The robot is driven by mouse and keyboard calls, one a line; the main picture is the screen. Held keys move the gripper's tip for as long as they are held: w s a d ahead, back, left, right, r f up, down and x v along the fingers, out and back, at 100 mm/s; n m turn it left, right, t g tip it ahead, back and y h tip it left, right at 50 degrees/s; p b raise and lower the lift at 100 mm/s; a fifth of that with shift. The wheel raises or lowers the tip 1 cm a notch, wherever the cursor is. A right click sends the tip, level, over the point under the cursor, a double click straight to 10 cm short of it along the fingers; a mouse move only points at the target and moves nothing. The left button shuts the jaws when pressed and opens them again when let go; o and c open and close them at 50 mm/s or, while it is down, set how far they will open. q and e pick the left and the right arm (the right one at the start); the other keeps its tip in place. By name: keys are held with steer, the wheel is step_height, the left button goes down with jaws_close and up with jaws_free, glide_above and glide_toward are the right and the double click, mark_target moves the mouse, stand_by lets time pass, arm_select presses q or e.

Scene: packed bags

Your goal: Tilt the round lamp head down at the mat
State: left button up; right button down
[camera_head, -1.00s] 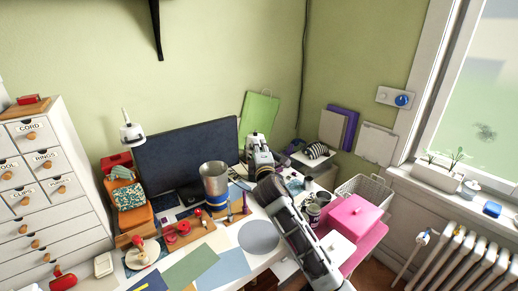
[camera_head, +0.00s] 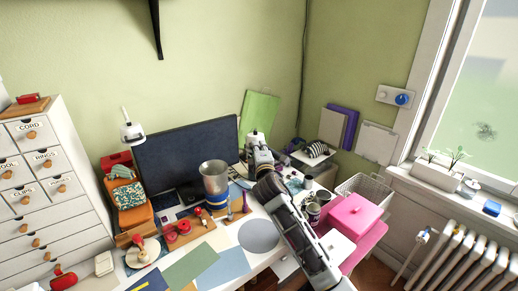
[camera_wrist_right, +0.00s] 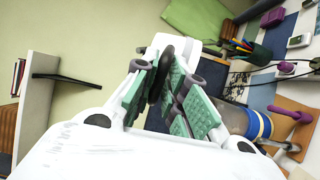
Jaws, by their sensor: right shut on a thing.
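My right arm reaches in over the desk, and its gripper (camera_head: 256,148) is at the back, right of the dark monitor. In the right wrist view the green-padded fingers (camera_wrist_right: 172,90) are closed on a dark round part (camera_wrist_right: 160,78). A white rounded piece, apparently the lamp head (camera_wrist_right: 184,46), sits just beyond the fingertips. In the head view a white rounded top (camera_head: 255,137) shows above the gripper; the rest is hidden by my arm. A flat grey-blue round mat (camera_head: 259,236) lies on the desk's front. My left gripper is out of view.
The monitor (camera_head: 188,152) stands left of my gripper. A metal cup (camera_head: 214,176) and red spools (camera_head: 183,227) stand in front of it. A green board (camera_head: 261,116) leans on the wall behind. A pink box (camera_head: 353,215) is to the right.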

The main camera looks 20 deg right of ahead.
steer(key=shift+r, duration=0.35)
steer(key=shift+r+p, duration=0.45)
steer(key=shift+p, duration=0.1)
steer(key=c, duration=1.5)
jaws_free()
steer(key=shift+s, duration=0.1)
steer(key=shift+c, duration=0.2)
steer(key=shift+f, duration=0.3)
steer(key=shift+s+a+f, duration=0.1)
steer(key=shift+s+a, duration=0.2)
steer(key=shift+s, duration=1.65)
steer(key=shift+s+a+f, duration=0.1)
steer(key=shift+s+a, duration=0.2)
steer(key=shift+s, duration=1.65)
steer(key=shift+s+a+f, duration=0.1)
steer(key=shift+s+a, duration=0.2)
steer(key=shift+s, duration=1.65)
